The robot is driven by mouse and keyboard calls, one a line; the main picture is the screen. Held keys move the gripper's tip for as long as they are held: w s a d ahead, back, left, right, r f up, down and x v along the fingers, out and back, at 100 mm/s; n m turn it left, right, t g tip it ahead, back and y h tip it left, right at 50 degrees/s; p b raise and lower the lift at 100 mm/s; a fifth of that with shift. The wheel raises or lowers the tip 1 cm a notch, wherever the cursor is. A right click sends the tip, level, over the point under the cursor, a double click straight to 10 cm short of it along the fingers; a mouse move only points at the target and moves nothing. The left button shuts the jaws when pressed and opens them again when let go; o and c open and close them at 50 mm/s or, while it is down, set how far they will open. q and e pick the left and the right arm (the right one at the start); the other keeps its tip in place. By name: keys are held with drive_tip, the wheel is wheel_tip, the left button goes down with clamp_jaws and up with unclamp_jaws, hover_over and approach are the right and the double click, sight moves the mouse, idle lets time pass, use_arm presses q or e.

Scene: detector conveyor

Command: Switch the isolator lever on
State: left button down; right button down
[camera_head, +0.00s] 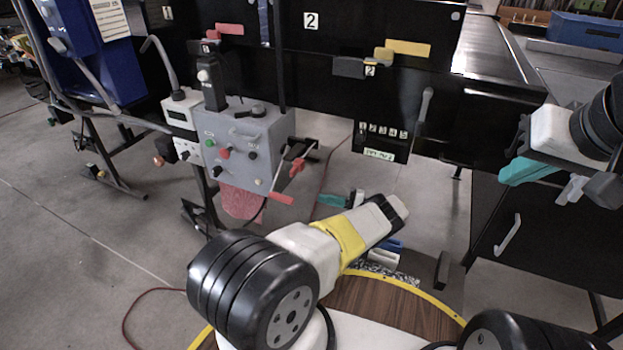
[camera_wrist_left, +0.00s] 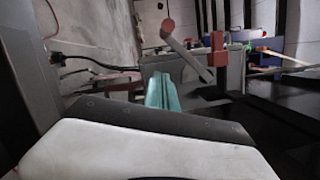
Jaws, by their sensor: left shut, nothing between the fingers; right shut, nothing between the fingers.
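A grey control box (camera_head: 255,150) stands left of centre in the head view, with a green button, a red knob and black knobs on its face. Bars with red ends (camera_head: 282,198) stick out at its right side. In the left wrist view a grey lever with a round red end (camera_wrist_left: 168,25) rises beyond the fingers; which part is the isolator lever is not certain. My left gripper (camera_wrist_left: 162,92) has its teal fingers together, apart from that lever; in the head view only a teal bit (camera_head: 332,200) shows behind my forearm. My right gripper (camera_head: 527,171), teal, is at the right, shut and empty.
A white box (camera_head: 182,115) adjoins the control box's left side. Black panels with numbered labels (camera_head: 311,20) and a yellow block (camera_head: 408,48) stand behind. A dark cabinet with a pale handle (camera_head: 508,234) is at right. Floor at left is mostly open.

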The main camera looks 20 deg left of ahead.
use_arm(q)
drive_tip(key=s+a+r, duration=0.2)
drive_tip(key=s+a, duration=0.3)
drive_tip(key=a, duration=0.5)
drive_tip(key=shift+r, duration=0.2)
drive_tip(key=shift+s, duration=0.1)
drive_tip(key=s+r+m+t+y, duration=0.1)
drive_tip(key=s+r+m+t, duration=0.2)
drive_tip(key=r+m, duration=1.5)
drive_tip(key=shift+s+r+t+y, duration=0.15)
drive_tip(key=shift+r+t+y, duration=0.25)
drive_tip(key=shift+r+t, duration=0.55)
